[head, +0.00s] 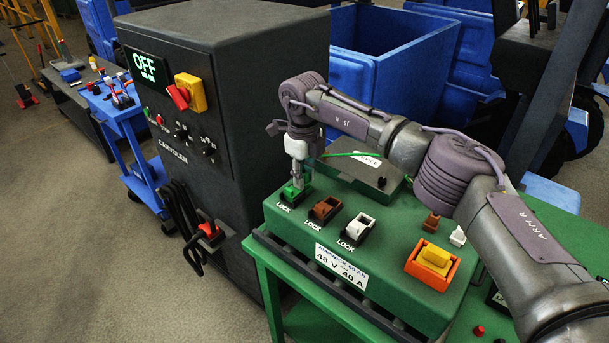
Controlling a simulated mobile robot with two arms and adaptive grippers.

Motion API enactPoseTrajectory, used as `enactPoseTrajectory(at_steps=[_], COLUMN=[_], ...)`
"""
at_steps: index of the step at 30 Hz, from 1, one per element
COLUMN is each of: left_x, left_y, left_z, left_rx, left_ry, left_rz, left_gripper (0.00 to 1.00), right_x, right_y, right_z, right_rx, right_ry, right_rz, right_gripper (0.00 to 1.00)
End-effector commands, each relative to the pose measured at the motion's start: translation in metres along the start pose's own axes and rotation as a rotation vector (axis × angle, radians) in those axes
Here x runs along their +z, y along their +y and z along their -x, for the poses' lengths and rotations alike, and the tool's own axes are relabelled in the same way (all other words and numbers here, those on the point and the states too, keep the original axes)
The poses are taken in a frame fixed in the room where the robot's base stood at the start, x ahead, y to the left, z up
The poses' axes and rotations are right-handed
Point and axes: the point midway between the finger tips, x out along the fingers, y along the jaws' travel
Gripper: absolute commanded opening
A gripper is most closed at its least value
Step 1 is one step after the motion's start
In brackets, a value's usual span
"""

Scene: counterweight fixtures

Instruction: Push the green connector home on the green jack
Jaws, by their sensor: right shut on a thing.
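My right gripper (297,176) points down at the left end of the green box's row of jacks. It is shut on the green connector (292,192), which is small and partly hidden by the fingers. The connector is at the green jack, the leftmost of three marked LOCK. The jack's body is mostly covered, so I cannot tell how deep the connector sits. A green cable (350,154) runs right from behind the gripper. My left gripper is not in view.
Brown (325,208) and white (357,229) LOCK jacks sit right of the green one. An orange-framed yellow switch (434,258) is on the green box (390,275). A dark cabinet (240,90) reading OFF stands close on the left. Blue bins (385,70) stand behind.

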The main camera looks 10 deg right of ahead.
Motion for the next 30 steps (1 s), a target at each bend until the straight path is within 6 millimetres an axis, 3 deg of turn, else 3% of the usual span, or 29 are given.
enactPoseTrajectory(at_steps=[5,6,10,30], left_x=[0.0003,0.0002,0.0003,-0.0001], left_y=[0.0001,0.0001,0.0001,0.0], left_z=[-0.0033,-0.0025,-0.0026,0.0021], left_rx=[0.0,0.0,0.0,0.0], left_ry=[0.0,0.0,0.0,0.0], left_rz=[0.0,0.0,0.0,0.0], left_gripper=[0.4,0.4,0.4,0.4], right_x=[0.0004,0.0004,0.0,0.0002], right_y=[0.0059,0.006,0.0058,0.0018], right_z=[-0.0084,-0.0077,-0.0084,0.0015], right_rx=[0.01,0.01,0.01,0.003], right_ry=[0.005,0.005,0.007,0.001], right_rz=[0.009,0.009,0.008,0.003], right_gripper=[0.13,0.32,0.54,0.55])
